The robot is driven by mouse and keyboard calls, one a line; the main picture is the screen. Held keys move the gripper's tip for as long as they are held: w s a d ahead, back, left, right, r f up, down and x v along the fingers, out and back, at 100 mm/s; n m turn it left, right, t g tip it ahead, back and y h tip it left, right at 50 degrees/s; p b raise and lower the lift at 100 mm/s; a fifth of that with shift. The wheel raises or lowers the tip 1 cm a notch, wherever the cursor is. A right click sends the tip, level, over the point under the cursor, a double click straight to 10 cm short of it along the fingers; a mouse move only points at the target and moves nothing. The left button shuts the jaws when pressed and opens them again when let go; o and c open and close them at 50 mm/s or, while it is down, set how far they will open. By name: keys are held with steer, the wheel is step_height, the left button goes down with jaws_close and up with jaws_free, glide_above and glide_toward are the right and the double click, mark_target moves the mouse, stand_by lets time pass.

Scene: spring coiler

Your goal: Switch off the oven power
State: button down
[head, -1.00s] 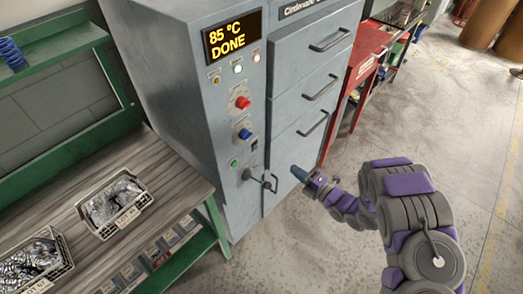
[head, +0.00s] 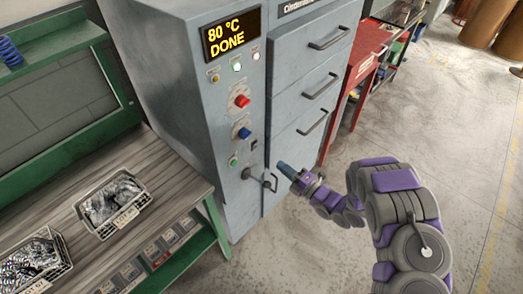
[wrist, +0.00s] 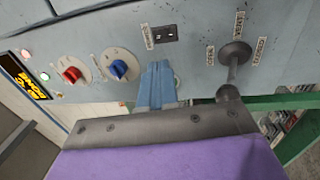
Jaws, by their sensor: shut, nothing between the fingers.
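The grey oven cabinet (head: 170,80) has a display (head: 231,39) reading 80 °C DONE. Its control column holds a red knob (head: 241,101), a blue knob (head: 242,133), a small black switch (head: 254,145) and, lowest, a dark lever (head: 258,178). In the wrist view, the black switch (wrist: 163,33) has a label I cannot read, and the lever (wrist: 234,62) sticks out to its right with small labels around its base. My gripper (head: 281,166) is shut and empty, just in front of the panel near the lever. Its blue fingers (wrist: 158,82) point toward the black switch.
Drawers with bar handles (head: 314,124) are right of the controls. A green bench (head: 150,190) with two trays of metal parts (head: 113,203) stands left. A red table (head: 365,60) is behind. The floor (head: 460,150) at right is clear.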

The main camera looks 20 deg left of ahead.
mark_target(255, 145)
steer(key=b+x, duration=0.1)
steer(key=x, duration=1)
steer(key=shift+b, duration=0.4)
steer(key=shift+w+a+r+g+h+p, duration=0.1)
steer(key=shift+a+r+g+h+p, duration=0.15)
steer(key=shift+r+h+p, duration=0.35)
steer(key=shift+d+f+h, duration=0.1)
steer(key=shift+h, duration=0.3)
steer(key=shift+f, duration=0.15)
